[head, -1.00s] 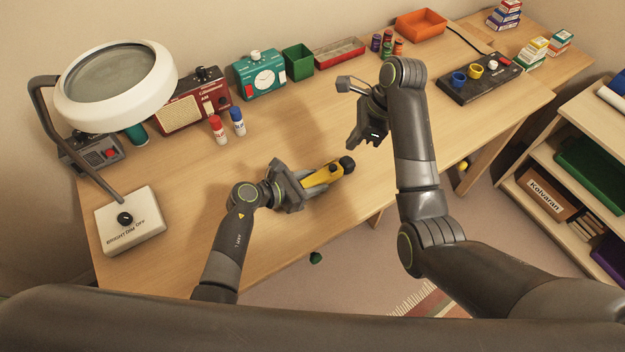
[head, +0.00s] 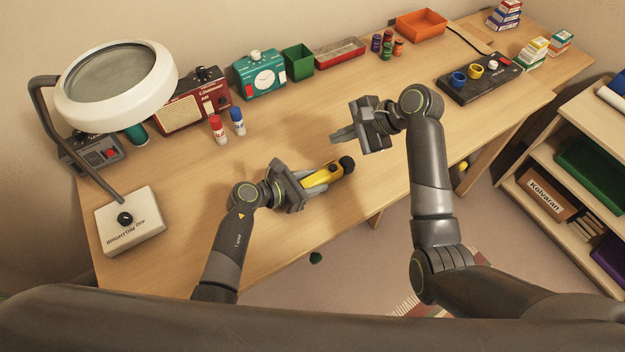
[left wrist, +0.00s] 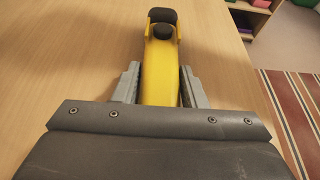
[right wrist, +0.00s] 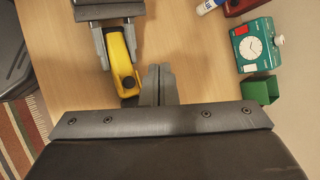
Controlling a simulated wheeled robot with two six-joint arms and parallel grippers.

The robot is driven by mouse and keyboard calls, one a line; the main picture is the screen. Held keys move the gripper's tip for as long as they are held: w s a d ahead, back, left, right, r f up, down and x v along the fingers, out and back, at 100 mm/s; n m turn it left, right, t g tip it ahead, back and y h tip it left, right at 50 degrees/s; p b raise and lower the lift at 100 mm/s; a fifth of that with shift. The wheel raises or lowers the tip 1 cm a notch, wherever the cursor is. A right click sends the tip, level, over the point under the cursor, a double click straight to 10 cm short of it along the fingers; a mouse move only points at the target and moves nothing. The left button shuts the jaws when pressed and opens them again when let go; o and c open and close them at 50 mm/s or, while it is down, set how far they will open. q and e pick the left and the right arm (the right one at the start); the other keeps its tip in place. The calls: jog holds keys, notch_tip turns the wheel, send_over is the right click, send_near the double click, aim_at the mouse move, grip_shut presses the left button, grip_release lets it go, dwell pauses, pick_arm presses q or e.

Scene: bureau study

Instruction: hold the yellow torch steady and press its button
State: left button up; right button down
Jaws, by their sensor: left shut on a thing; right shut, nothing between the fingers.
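The yellow torch (head: 318,176) lies along the desk near its front edge, its black head pointing right and away. My left gripper (head: 318,181) is shut on the torch body, one finger on each side; the left wrist view shows the torch (left wrist: 160,75) between the fingers. The torch's dark round button (left wrist: 163,31) sits on top, just behind the black head. My right gripper (head: 338,135) is shut and empty, above the desk beyond the torch. In the right wrist view its closed fingertips (right wrist: 158,72) are beside the torch (right wrist: 119,62), apart from it in the picture.
A white lamp base (head: 130,220) stands at left. Red and blue glue sticks (head: 238,122), a red radio (head: 192,100) and a teal timer (head: 260,75) stand behind. A black control panel (head: 480,80) is at right. The desk's front edge is close to the torch.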

aim_at(338, 169)
jog(key=shift+f, duration=4.2)
jog(key=shift+f, duration=0.1)
jog(key=shift+f, duration=0.35)
jog(key=shift+r, duration=0.5)
jog(key=shift+r, duration=0.1)
notch_tip(338, 169, up, 6)
jog(key=shift+f, duration=0.1)
